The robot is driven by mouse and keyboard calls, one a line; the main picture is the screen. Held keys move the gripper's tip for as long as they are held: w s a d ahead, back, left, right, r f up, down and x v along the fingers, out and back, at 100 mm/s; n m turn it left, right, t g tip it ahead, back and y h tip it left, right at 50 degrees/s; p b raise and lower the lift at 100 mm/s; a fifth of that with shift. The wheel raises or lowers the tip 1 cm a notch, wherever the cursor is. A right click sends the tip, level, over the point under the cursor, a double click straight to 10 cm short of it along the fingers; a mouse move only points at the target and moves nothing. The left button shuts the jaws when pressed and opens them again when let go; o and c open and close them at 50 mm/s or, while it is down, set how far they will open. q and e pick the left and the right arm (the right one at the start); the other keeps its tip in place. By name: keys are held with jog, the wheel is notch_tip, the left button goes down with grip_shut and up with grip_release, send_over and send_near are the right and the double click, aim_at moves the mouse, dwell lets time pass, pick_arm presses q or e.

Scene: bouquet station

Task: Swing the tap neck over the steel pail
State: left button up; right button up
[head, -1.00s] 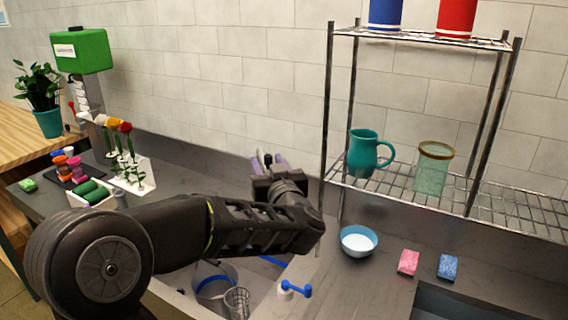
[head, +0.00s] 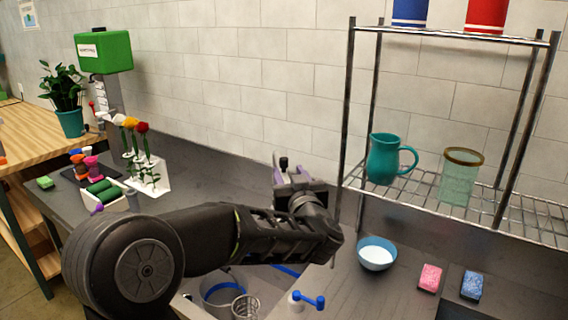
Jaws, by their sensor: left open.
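My left gripper (head: 287,171) is raised at the middle of the view, above the dark counter, with its fingers apart and purple parts at the fingers. It holds nothing that I can see. A blue tap handle (head: 310,300) on a white base stands at the sink's edge, below my left forearm. A blue curved piece (head: 287,271) shows just under the forearm; I cannot tell if it is the tap neck. A grey round container with blue on it, probably the steel pail (head: 208,292), is in the sink, partly hidden by my arm. My right gripper is out of view.
A wire basket (head: 245,306) is beside the pail. A blue bowl (head: 376,254), pink sponge (head: 430,278) and blue sponge (head: 472,285) lie on the right counter. A wire rack (head: 425,190) holds a teal jug (head: 386,160) and glass jar (head: 459,177). Flowers (head: 142,128) stand left.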

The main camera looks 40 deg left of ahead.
aim_at(284, 165)
pick_arm(q)
jog(key=p+x, duration=0.1)
jog(key=x, duration=0.5)
jog(key=shift+w+a, duration=0.1)
jog(key=shift+a, duration=0.05)
grip_shut()
dwell(1.3)
